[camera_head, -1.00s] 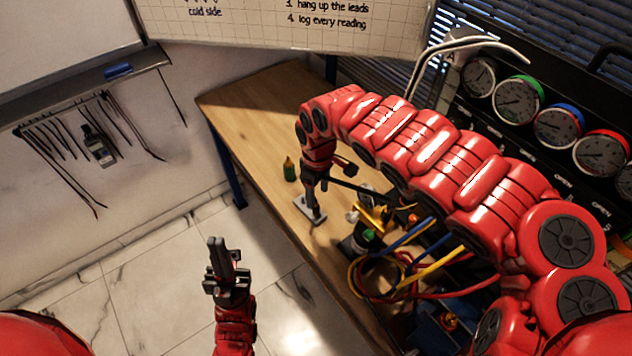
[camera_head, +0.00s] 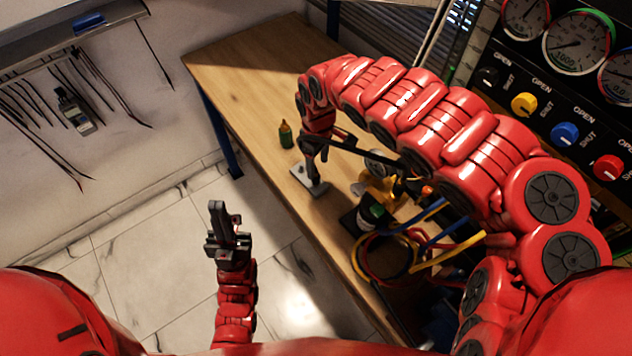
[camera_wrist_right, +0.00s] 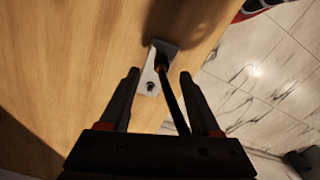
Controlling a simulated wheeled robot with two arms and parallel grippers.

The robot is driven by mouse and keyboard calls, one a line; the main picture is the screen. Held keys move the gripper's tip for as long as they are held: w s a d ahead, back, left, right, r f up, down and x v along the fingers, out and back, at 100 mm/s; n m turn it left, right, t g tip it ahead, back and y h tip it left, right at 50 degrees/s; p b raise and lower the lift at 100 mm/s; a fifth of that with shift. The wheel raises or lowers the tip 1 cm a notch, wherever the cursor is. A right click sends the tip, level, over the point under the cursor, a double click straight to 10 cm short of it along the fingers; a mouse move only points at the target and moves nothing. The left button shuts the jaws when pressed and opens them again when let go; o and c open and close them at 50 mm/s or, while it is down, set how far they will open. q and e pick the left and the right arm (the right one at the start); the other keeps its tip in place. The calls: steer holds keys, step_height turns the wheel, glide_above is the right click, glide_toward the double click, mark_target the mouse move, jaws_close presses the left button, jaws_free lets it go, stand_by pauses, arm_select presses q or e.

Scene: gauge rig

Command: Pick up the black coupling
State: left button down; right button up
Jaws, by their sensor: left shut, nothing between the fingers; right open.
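A pale metal plate (camera_head: 308,179) lies on the wooden bench near its front edge; it also shows in the right wrist view (camera_wrist_right: 147,86). I cannot tell which of these is the black coupling. My right gripper (camera_head: 314,174) is open above the plate, its fingers (camera_wrist_right: 159,73) on either side of it in the wrist view. My left gripper (camera_head: 223,218) is shut and empty over the floor.
A small green bottle with an orange top (camera_head: 286,135) stands left of my right gripper. Coiled red, yellow and blue leads (camera_head: 385,258) lie to the right. A gauge panel (camera_head: 545,85) with coloured knobs stands behind. The left part of the bench (camera_head: 240,80) is clear.

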mark_target(316, 172)
steer(key=f, duration=0.4)
steer(key=shift+a+f+p, duration=0.25)
steer(key=shift+f+p, duration=0.15)
steer(key=shift+f, duration=0.45)
jaws_close()
